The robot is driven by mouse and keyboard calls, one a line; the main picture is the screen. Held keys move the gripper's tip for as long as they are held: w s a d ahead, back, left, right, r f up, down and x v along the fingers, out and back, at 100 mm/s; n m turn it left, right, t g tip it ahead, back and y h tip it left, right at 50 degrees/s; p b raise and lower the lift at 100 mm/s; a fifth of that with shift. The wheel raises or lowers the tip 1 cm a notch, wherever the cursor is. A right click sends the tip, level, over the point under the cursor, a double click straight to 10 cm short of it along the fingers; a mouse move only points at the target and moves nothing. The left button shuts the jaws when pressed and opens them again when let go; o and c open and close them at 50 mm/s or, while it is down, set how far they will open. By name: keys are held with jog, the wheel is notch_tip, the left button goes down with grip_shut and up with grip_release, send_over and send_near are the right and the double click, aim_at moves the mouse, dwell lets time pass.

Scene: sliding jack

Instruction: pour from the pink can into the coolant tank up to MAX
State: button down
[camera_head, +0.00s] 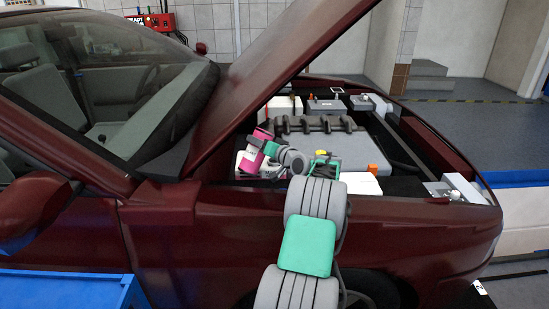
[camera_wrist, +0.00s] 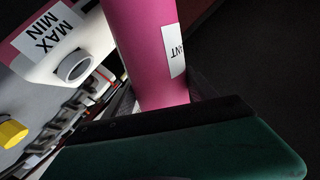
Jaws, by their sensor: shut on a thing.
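The pink can (camera_wrist: 142,40) with a white label is held in my gripper (camera_wrist: 190,112) in the wrist view. Its lower part goes behind the dark jaw pad, and its upper end is cut off by the frame. The white coolant tank (camera_wrist: 98,22) is beside the can, with a MAX and MIN label and an open round neck. A pink strip shows along the tank's far side. The can's mouth and any liquid flow cannot be made out.
The raised dark red hood (camera_head: 265,65) slopes over the bay's left side, close to my arm. The engine cover (camera_head: 335,145) lies to the right. A yellow cap (camera_wrist: 12,132) is near the tank. The fender (camera_head: 400,215) runs in front.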

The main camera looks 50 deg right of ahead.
aim_at(261, 156)
jog(key=shift+s+r+b, duration=0.25)
jog(key=shift+b, duration=0.05)
jog(key=shift+f, duration=0.1)
jog(key=shift+a+f+m+p, duration=0.2)
jog(key=shift+f+p, duration=0.15)
jog(key=shift+f, duration=0.15)
jog(key=shift+a+f+m+p, duration=0.2)
jog(key=shift+f+p, duration=0.1)
jog(key=shift+f, duration=0.15)
jog(key=shift+w+a+f+m+p, duration=0.1)
jog(key=shift+a+f+m+p, duration=0.3)
jog(key=shift+f+m+p, duration=0.75)
dwell(0.7)
jog(key=shift+a+r+m+y+p, duration=0.3)
jog(key=shift+m+y+p, duration=0.2)
jog(key=shift+p, duration=1.55)
jog(key=shift+a+m+g+y+p, duration=0.25)
jog(key=shift+m+g+y+p, duration=0.05)
jog(key=shift+m, duration=0.75)
jog(key=shift+w, duration=0.1)
dwell(1.1)
